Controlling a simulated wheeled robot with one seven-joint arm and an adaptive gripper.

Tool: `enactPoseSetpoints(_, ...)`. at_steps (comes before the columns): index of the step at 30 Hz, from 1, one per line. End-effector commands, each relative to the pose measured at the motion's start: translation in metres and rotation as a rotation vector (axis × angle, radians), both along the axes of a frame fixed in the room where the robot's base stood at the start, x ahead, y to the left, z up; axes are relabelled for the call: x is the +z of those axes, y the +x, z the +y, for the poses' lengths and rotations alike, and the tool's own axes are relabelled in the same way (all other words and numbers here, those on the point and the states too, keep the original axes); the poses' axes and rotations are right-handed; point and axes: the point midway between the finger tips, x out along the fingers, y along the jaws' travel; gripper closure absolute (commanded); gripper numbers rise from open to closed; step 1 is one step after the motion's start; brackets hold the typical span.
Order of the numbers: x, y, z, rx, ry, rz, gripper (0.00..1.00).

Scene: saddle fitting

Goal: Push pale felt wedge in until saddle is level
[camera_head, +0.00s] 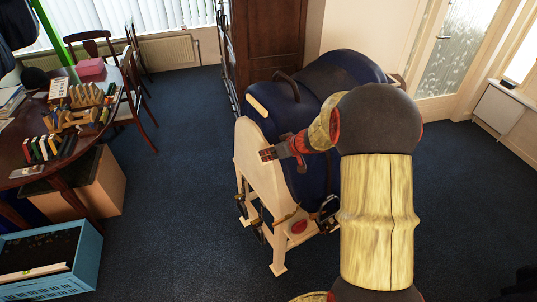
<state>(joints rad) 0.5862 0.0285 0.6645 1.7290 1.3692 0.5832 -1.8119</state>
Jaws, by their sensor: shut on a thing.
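The dark blue saddle (345,71) sits on a pale wooden stand (250,168) in the middle of the head view. A pale strip (257,106) lies at the saddle's near left edge, above the stand's end panel; I cannot tell whether it is the felt wedge. My gripper (267,155) is in front of the end panel, below this strip, and points left. It is shut on a small reddish-brown piece with a grid-like face, too small to identify. I cannot tell whether it touches the panel. My arm hides the saddle's right side and part of the stand.
A round dark table (83,139) at the left holds several books, blocks and a pink box (91,66). A blue crate (84,262) stands at bottom left. Chairs (138,98) stand behind the table. The blue carpet (180,200) between table and stand is clear.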

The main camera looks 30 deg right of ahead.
Motion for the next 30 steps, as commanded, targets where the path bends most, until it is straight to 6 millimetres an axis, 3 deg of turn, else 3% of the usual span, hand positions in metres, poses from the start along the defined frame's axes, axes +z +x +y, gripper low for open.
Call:
enactPoseSetpoints(25, 0.001, 0.000, -0.013, 0.003, -0.003, -0.002, 1.00)
enactPoseSetpoints(26, 0.001, 0.000, -0.013, 0.003, -0.003, -0.002, 0.84)
enactPoseSetpoints(30, 0.001, 0.000, -0.013, 0.002, -0.003, -0.002, 0.76)
